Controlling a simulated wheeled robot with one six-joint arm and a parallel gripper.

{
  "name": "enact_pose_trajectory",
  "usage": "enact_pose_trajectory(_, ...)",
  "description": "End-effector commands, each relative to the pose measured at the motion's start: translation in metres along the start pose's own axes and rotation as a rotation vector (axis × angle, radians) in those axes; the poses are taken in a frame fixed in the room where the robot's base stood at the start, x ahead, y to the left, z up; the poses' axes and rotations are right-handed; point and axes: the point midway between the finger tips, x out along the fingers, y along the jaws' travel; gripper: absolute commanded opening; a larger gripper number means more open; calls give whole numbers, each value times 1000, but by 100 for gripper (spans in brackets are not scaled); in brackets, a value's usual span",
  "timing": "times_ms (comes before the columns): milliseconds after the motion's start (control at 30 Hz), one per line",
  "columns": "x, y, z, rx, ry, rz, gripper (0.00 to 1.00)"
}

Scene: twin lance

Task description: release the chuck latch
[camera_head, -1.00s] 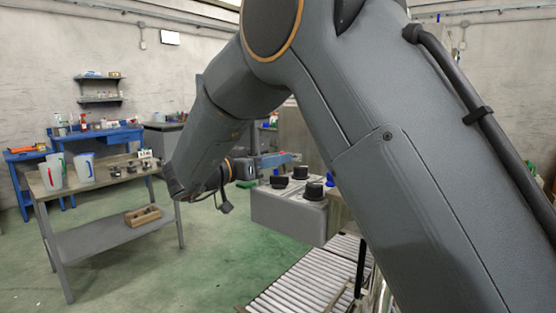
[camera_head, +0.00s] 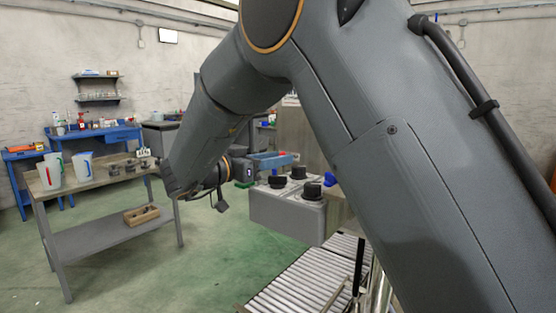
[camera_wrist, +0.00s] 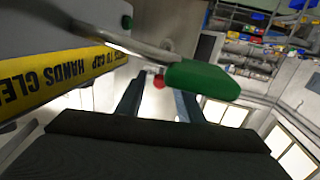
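The latch shows in the wrist view as a bent metal lever with a green grip (camera_wrist: 203,80). It comes from a pale machine part with a yellow warning label (camera_wrist: 60,75). My gripper (camera_wrist: 158,98) is open, with its two dark fingers apart and nothing seen held between them. The green grip lies across the tip of the right finger in that view; I cannot tell whether they touch. In the head view my gripper (camera_head: 275,160) has blue fingers beside a grey box (camera_head: 285,215) with black knobs. A small green piece shows just below my gripper there.
A roller conveyor (camera_head: 300,278) runs below the grey box. A workbench (camera_head: 100,188) with jugs stands at the left, with blue benches behind it. Open green floor lies between the bench and conveyor. A red knob (camera_wrist: 158,81) shows beyond my fingers.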

Motion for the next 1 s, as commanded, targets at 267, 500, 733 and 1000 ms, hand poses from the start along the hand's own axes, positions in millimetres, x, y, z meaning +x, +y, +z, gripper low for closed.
enact_pose_trajectory(267,-45,-1,1,0,0,-4,34)
enact_pose_trajectory(500,-70,0,0,0,0,-1,34)
enact_pose_trajectory(733,-73,0,0,0,0,-1,34)
enact_pose_trajectory(1000,-68,-2,-5,9,2,-27,34)
